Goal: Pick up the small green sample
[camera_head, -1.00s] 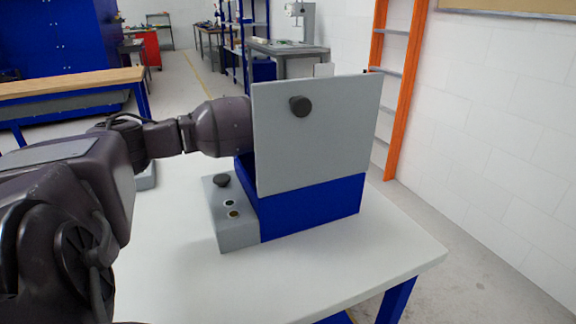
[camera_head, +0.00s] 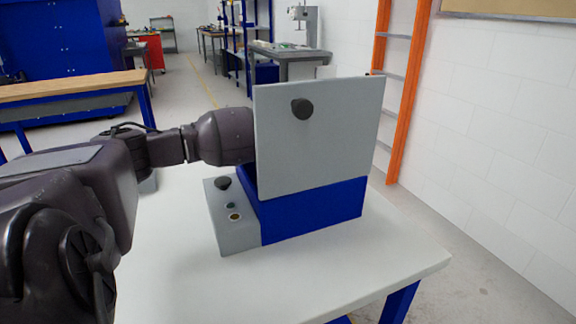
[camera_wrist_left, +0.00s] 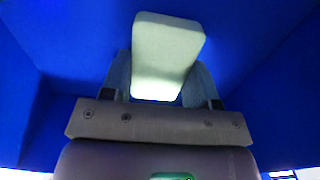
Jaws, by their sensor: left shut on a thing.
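The small pale green sample (camera_wrist_left: 167,38) is a rounded block in the left wrist view. My left gripper (camera_wrist_left: 160,80) is shut on it, with one finger on each side. Blue walls of the machine (camera_wrist_left: 50,75) surround them. In the head view my left arm reaches in from the left behind the machine's grey front panel (camera_head: 330,145), which hides the gripper and the sample. Whether the sample touches a surface below cannot be told. My right gripper is not in view.
The machine's blue base (camera_head: 312,210) stands on a white table (camera_head: 310,285). A grey control box (camera_head: 230,230) with a dark knob and small buttons sits at its left. The table front is clear. An orange ladder (camera_head: 400,110) leans at the wall behind.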

